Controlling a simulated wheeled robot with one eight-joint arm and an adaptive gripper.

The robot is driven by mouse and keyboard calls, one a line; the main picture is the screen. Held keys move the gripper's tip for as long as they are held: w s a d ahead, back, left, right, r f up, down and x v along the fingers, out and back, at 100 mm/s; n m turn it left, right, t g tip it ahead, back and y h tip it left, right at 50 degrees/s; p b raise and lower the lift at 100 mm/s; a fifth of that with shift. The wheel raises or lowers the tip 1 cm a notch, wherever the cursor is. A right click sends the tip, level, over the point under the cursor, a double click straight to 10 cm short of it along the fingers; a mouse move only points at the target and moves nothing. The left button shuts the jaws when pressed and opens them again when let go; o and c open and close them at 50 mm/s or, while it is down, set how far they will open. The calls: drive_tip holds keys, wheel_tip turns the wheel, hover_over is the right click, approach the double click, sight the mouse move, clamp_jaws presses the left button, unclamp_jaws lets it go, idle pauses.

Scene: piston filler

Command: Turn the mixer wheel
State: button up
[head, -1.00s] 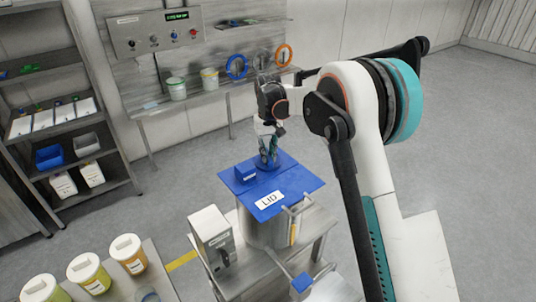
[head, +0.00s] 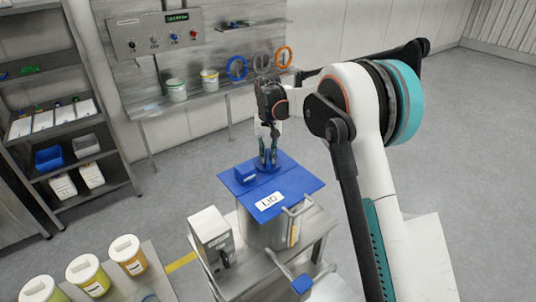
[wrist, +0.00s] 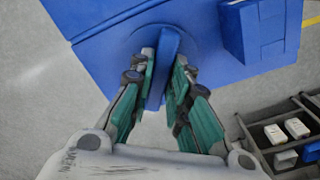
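The blue lid (head: 297,186) with a white label lies on the steel vessel (head: 262,232). A round blue piece with a raised bar (wrist: 168,48) sits on the lid's blue surface, which also fills the top of the wrist view (wrist: 95,60). My gripper (head: 267,162) points down over this piece. In the wrist view its teal fingers (wrist: 165,62) stand on both sides of the bar, close to it, and look open. Whether they touch it is not clear. No part is plainly marked as the mixer wheel.
A blue block (head: 245,173) stands on the lid beside my gripper. A grey box (head: 211,237) stands left of the vessel. Several lidded tubs (head: 128,254) stand front left. A control panel (head: 155,35) and coloured rings (head: 237,68) are at the back wall. Floor at right is clear.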

sight(268, 155)
drive_tip(key=shift+o, duration=1.1)
drive_tip(key=shift+r, duration=0.1)
wheel_tip(268, 155, up, 12)
idle(0.5)
